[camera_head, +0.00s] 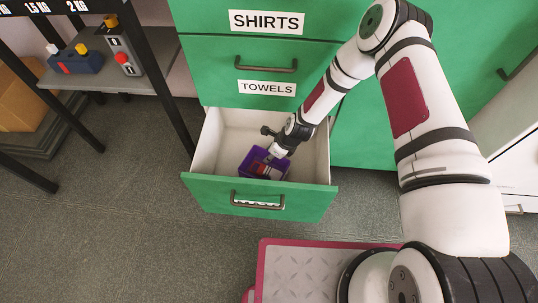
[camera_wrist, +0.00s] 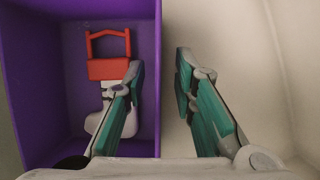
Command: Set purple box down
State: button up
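The purple box (camera_head: 246,160) is inside the open bottom drawer (camera_head: 207,142), towards its front. In the wrist view the purple box (camera_wrist: 28,62) fills the left side and holds a red part with a handle (camera_wrist: 108,68) and a whitish piece (camera_wrist: 100,122). My gripper (camera_head: 270,158) reaches down at the box's right side. In the wrist view my gripper (camera_wrist: 160,68) has its fingers apart, one over the box's inside and one outside its right wall. A gap shows between the wall and the outer finger. The box's underside is hidden.
Pale drawer floor lies free right of the box. Closed green drawers labelled SHIRTS (camera_head: 266,22) and TOWELS (camera_head: 266,88) are above. A dark-framed shelf (camera_head: 130,80) with small devices stands at left. My base is at the bottom.

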jog(key=p+v, duration=0.4)
jog(key=v, duration=0.6)
jog(key=shift+r, duration=0.35)
jog(key=s+d+r+n+h, duration=0.15)
jog(key=d+r+n, duration=0.25)
jog(key=r, duration=0.7)
jog(key=s+d+r+n+g+h, duration=0.15)
jog(key=d+r+n, duration=0.25)
jog(key=r, duration=0.7)
jog(key=s+d+r+n+t, duration=0.1)
jog(key=s+d+r+n, duration=0.3)
jog(key=r, duration=0.7)
jog(key=s+d+r+n+h, duration=0.1)
jog(key=s+d+r+n, duration=0.15)
jog(key=s+r, duration=0.35)
jog(key=s+d+r+n, duration=0.1)
jog(key=s+r+n, duration=0.2)
jog(key=s+r, duration=0.2)
jog(key=s+d+r+n, duration=0.1)
jog(key=s+r+n, duration=0.1)
jog(key=s, duration=0.6)
jog(key=s+d+r+n+g, duration=0.1)
jog(key=s+d+r+n, duration=0.1)
jog(key=s, duration=0.6)
jog(key=shift+n, duration=0.45)
jog(key=shift+r, duration=0.1)
